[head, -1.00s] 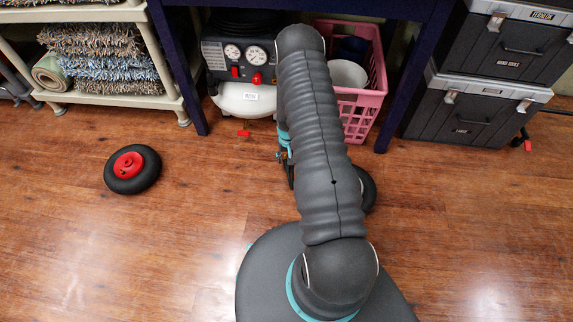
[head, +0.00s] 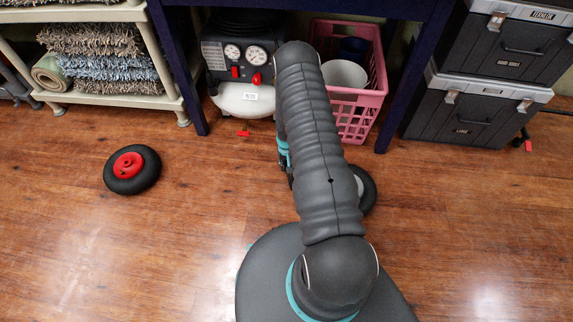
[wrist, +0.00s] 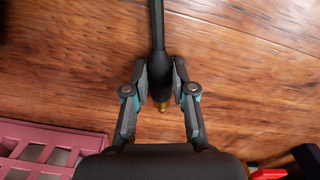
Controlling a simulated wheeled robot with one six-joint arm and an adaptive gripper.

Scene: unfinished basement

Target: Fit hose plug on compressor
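The compressor (head: 245,99) stands under the blue table, with two round gauges, red knobs and a white tank. Part of it is hidden by my arm. In the wrist view, the hose plug (wrist: 160,72) is a dark cylinder with a brass tip (wrist: 164,106); its black hose (wrist: 157,22) runs out of the top of the picture. My gripper (wrist: 160,75) has its fingers closed against both sides of the plug, with the brass tip sticking out toward the palm side of the picture. In the head view, my arm hides the plug and most of the gripper.
A pink crate (head: 357,117) with a white and a blue container stands right of the compressor. A table leg (head: 187,90) stands on its left. A black wheel with a red hub (head: 131,164) lies on the floor. Stacked toolboxes (head: 465,120) are at right. The left floor is mostly clear.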

